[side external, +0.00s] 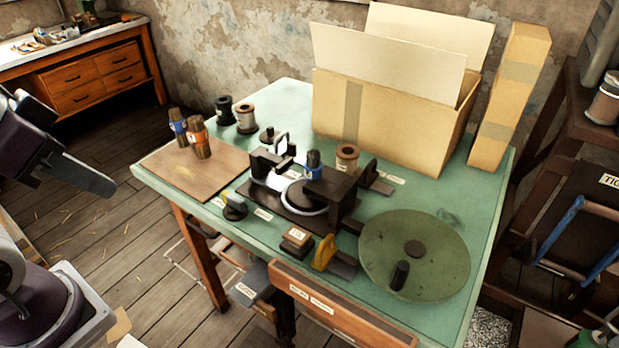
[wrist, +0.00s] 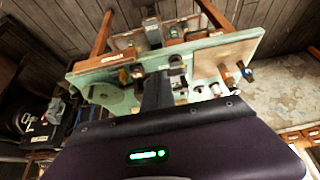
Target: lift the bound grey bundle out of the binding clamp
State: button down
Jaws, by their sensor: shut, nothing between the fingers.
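The binding clamp (side external: 330,196) is a dark block assembly on the green table. A short grey bundle with a blue band (side external: 313,163) stands upright at the clamp; its lower part is hidden by the dark block. A large green handwheel (side external: 430,260) lies at the clamp's right end and also shows in the wrist view (wrist: 104,95). My gripper (side external: 108,184) is at the left edge of the side view, well away from the clamp and off the table. It is shut and empty. In the wrist view my dark fingers (wrist: 157,88) partly cover the clamp area.
Two banded bundles, one blue (side external: 177,127) and one orange (side external: 199,140), stand on a brown board (side external: 185,172). Two spools (side external: 246,118) stand behind. A big open carton (side external: 385,110) and a tall box (side external: 508,95) fill the table's back. Floor separates my gripper from the table.

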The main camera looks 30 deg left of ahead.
dwell(0.4)
jog(key=c, duration=1.1)
grip_release()
jog(key=shift+o, duration=0.2)
